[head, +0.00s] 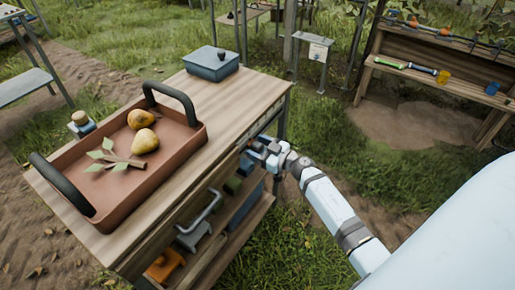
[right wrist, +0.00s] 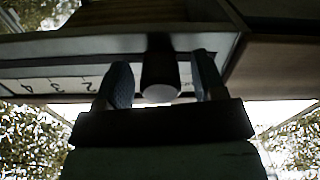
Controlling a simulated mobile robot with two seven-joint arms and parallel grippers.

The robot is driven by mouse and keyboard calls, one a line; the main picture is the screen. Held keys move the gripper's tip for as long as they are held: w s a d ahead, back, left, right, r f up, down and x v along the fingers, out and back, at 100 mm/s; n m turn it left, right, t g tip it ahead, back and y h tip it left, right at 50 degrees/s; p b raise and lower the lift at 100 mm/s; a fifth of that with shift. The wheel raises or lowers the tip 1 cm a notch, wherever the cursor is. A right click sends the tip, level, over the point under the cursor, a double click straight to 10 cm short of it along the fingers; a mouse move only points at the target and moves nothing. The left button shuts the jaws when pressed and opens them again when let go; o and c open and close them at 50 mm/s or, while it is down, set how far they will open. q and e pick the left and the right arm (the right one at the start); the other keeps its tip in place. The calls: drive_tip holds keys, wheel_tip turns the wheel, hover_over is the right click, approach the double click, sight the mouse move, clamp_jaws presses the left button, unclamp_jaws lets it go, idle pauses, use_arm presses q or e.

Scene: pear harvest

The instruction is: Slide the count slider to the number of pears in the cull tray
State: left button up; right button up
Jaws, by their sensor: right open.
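The terracotta-coloured tray (head: 187,143) stands on the wooden bench and holds two yellow-brown pears (head: 143,130) and a leafy twig (head: 119,161). My right gripper (head: 257,153) is at the bench's right side edge. In the right wrist view its two fingers (right wrist: 163,82) are open, one on each side of a dark slider knob with a pale round end (right wrist: 160,92); small gaps show between fingers and knob. A pale number scale (right wrist: 45,86) runs left of the knob, with a numeral 2 nearest; the others are hard to read. My left gripper is out of view.
A blue-grey lidded box (head: 211,66) sits at the bench's far end. A small wooden-topped item (head: 81,122) stands beside the tray. Under the bench, shelves hold an orange item (head: 165,265) and grey tools. Grass lies to the right; another bench (head: 440,80) stands farther back.

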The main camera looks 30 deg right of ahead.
sight(265, 126)
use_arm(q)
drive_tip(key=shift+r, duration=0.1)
use_arm(e)
clamp_jaws()
drive_tip(key=w+d, duration=0.1)
drive_tip(key=d, duration=0.2)
drive_tip(key=w+d, duration=0.1)
drive_tip(key=d, duration=0.2)
drive_tip(key=w+d+p, duration=0.1)
drive_tip(key=w+d, duration=0.1)
drive_tip(key=d, duration=0.1)
drive_tip(key=shift+d, duration=0.15)
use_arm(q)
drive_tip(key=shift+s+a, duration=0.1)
use_arm(e)
unclamp_jaws()
drive_tip(key=shift+s, duration=0.1)
use_arm(q)
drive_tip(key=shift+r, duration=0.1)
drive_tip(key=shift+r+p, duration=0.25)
drive_tip(key=shift+p, duration=0.5)
use_arm(e)
drive_tip(key=v, duration=1.3)
drive_tip(key=shift+s, duration=0.4)
